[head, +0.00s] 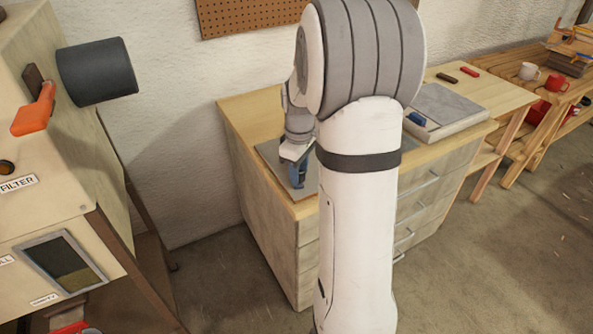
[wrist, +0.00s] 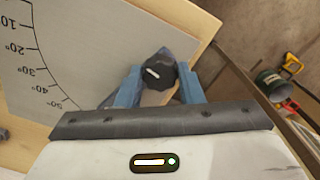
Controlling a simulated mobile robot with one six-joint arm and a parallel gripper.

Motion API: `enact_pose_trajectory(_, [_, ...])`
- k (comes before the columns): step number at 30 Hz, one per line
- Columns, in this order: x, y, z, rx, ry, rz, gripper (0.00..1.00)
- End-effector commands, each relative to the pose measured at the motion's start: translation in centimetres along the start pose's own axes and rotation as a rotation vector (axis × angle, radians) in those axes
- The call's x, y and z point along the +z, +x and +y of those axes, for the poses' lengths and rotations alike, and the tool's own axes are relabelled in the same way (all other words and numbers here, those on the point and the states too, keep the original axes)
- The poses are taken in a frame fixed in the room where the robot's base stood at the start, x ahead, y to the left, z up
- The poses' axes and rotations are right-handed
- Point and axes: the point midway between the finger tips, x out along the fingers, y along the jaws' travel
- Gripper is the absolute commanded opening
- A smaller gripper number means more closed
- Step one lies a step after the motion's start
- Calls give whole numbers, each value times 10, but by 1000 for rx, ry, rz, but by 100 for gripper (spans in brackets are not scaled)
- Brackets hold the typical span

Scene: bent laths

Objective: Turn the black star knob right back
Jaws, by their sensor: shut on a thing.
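The black star knob (wrist: 160,72) shows in the wrist view, with a white line on its top that slants from upper left to lower right. My gripper (wrist: 160,84) has its blue fingers on either side of the knob and is shut on it. The knob sits by a grey plate (wrist: 60,45) marked with a degree scale from 10 to 50. In the head view my gripper (head: 299,172) is down at the plate (head: 270,152) on the wooden cabinet, and the knob is hidden there.
The wooden cabinet (head: 262,205) has drawers, and a grey board (head: 447,108) with a blue item lies on its right part. A beige machine (head: 60,215) with an orange lever (head: 35,113) stands at left. A green bucket (wrist: 268,80) stands on the floor.

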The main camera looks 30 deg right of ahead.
Motion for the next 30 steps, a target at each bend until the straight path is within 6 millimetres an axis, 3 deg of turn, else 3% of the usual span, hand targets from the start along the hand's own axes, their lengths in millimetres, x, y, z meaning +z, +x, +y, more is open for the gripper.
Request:
enact_pose_trajectory(11, [-4,-2,1,7,-2,10,11])
enact_pose_trajectory(12, [-3,-2,1,6,-2,9,37])
enact_pose_trajectory(19, [-2,-1,0,3,-1,5,56])
enact_pose_trajectory(26, [-1,-1,0,2,-1,3,56])
enact_pose_trajectory(30, [-1,-13,1,3,-1,4,56])
